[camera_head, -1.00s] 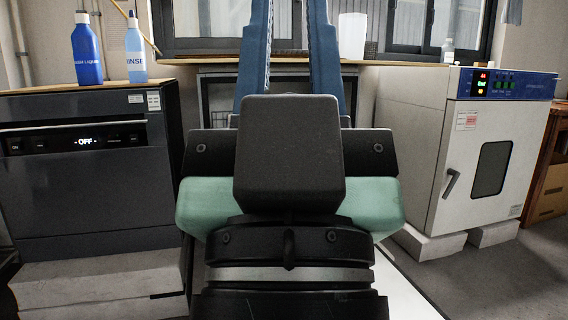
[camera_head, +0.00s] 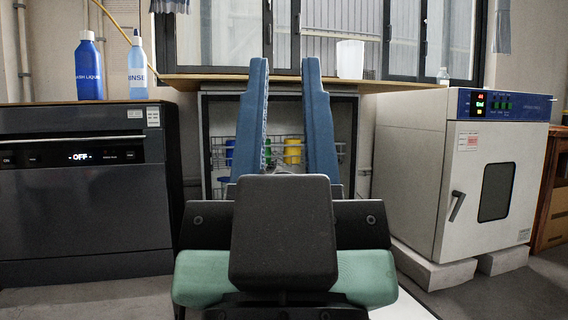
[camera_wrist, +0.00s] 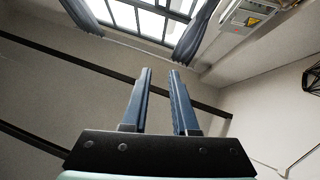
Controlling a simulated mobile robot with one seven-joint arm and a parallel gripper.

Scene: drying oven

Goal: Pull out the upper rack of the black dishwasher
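The black dishwasher (camera_head: 85,215) stands at the left with its front closed and a display reading OFF. In the middle, behind my gripper, stands an open-fronted grey-framed unit (camera_head: 204,140). Inside it, a wire rack (camera_head: 218,155) holds colored cups, among them a yellow one (camera_head: 292,152); my fingers and wrist hide much of it. I cannot tell whether this rack is the task's upper rack. My gripper (camera_head: 285,65) is open and empty, its two blue fingers pointing up, apart from the rack. In the wrist view my gripper (camera_wrist: 160,74) faces the upper wall and window.
A blue bottle (camera_head: 88,68) and a rinse bottle (camera_head: 137,68) stand on the left top. A white drying oven (camera_head: 412,170) stands on blocks at the right. A wooden counter (camera_head: 385,85) with a white cup (camera_head: 350,59) spans the middle. Floor shows at the lower left.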

